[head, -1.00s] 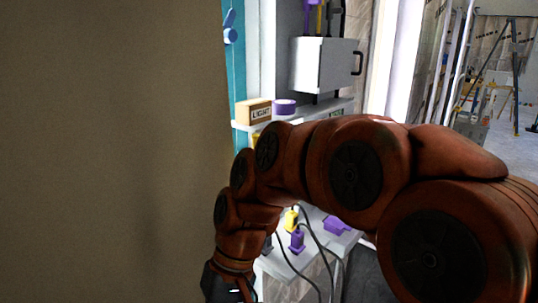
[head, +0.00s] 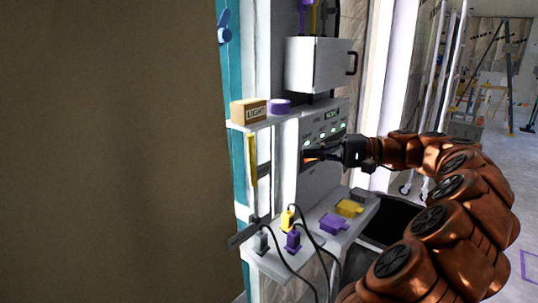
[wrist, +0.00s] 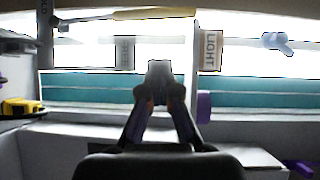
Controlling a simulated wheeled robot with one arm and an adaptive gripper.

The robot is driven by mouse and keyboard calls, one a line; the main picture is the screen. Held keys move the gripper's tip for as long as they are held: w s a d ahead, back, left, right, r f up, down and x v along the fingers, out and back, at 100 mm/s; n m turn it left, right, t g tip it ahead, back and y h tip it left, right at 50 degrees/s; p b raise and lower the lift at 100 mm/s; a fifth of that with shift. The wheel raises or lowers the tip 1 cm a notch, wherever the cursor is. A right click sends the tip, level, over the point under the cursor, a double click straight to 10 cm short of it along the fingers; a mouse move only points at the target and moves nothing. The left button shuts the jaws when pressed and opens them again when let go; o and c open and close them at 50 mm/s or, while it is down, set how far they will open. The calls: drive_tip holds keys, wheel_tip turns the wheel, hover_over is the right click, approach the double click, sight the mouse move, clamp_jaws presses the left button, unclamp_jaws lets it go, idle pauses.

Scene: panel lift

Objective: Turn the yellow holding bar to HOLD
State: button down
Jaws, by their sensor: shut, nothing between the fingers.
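The yellow holding bar (head: 252,160) stands upright on the pale post, just below the small shelf, in the head view. In the wrist view, which is turned sideways, the bar (wrist: 158,13) lies along the top edge with a grey rod continuing to its left. My gripper (head: 308,157) is shut and empty, to the right of the bar and apart from it, in front of the panel with green lights. Its closed fingers (wrist: 159,70) point towards the post in the wrist view. A grey plate (wrist: 124,52) shows there, but its lettering is unreadable.
The shelf (head: 264,123) carries a LIGHT box (head: 249,111) and a purple roll (head: 280,106). A white cabinet (head: 319,65) hangs above. Below, yellow, purple and grey plugs with cables stand on a ledge (head: 290,266). A large brown board (head: 110,150) fills the left.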

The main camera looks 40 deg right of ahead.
drive_tip(key=s+d, duration=0.1)
drive_tip(key=d, duration=0.1)
drive_tip(key=p, duration=0.4)
hover_over(253, 180)
drive_tip(key=d, duration=0.4)
drive_tip(key=shift+s+f+t, duration=0.1)
drive_tip(key=shift+s+t, duration=0.2)
drive_tip(key=shift+s, duration=0.15)
drive_tip(key=shift+a+b, duration=0.15)
drive_tip(key=shift+b, duration=0.2)
